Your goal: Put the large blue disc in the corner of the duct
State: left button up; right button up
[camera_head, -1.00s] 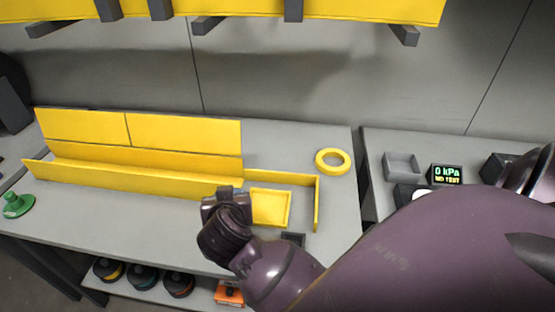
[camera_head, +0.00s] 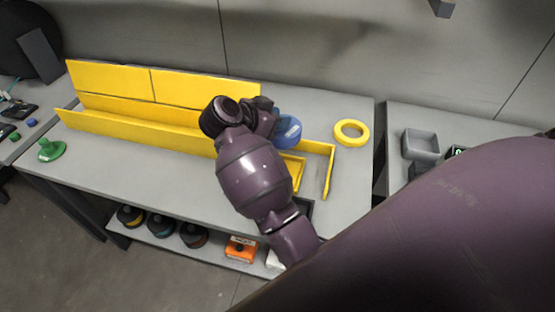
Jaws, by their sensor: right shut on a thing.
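The large blue disc (camera_head: 287,131) shows in the head view just right of my right gripper (camera_head: 270,118), partly hidden by it. My right gripper is shut on the disc; its fingertips are mostly hidden behind the wrist. The disc is over or at the inner side of the yellow duct's corner section (camera_head: 318,147); I cannot tell whether it touches the duct. The long yellow duct (camera_head: 130,121) runs left along the bench. My left gripper is not in view.
A yellow ring (camera_head: 351,132) lies right of the duct. A green knobbed piece (camera_head: 51,149) sits at the bench's left. A grey open box (camera_head: 420,145) is on the right bench beyond a gap. Several dark spools and an orange box (camera_head: 241,248) are on the lower shelf.

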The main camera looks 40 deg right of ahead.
notch_tip(320, 180, down, 15)
jog(key=b, duration=0.2)
jog(key=shift+b, duration=0.35)
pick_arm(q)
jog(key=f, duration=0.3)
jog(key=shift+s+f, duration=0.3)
pick_arm(e)
jog(key=shift+r, duration=0.15)
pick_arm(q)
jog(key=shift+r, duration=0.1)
pick_arm(e)
jog(key=o, duration=1)
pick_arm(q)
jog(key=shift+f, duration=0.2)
